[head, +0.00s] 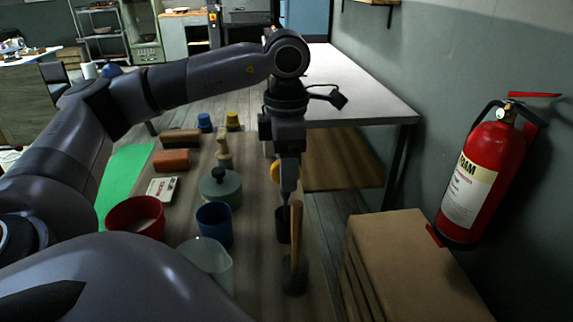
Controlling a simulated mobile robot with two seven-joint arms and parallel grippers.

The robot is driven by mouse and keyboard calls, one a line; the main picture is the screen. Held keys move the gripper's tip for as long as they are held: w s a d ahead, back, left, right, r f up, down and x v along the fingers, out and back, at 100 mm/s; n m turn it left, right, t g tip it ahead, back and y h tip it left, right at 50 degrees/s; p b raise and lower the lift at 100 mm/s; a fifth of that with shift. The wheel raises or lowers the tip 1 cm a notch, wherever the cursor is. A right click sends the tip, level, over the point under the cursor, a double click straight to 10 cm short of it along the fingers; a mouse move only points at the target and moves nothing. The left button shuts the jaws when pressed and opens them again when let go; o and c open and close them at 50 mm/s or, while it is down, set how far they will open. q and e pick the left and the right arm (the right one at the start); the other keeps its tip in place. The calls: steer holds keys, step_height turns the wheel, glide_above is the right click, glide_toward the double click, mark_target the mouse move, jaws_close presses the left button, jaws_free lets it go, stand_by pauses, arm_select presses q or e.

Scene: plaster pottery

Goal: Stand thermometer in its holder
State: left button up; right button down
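My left gripper (287,192) points straight down over the right edge of the table. Its fingers look close together, seen edge-on, and I cannot tell whether they grip anything. A small dark upright cylinder (283,226) is just below the fingertips; it could be the holder, but I cannot be sure. A yellow round piece (275,172) shows partly behind the gripper; I cannot tell whether it belongs to the thermometer. No thermometer is clearly recognizable. My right gripper is not in view.
A wooden stick (297,232) stands upright in a dark base nearest me. Left of the gripper are a blue cup (214,226), a clear beaker (207,262), a red bowl (137,215) and a lidded green pot (220,188). Cardboard (410,265) and a fire extinguisher (482,178) are right.

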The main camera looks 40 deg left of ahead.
arm_select(q)
steer(key=shift+r, duration=3.6)
steer(key=shift+s+f, duration=0.1)
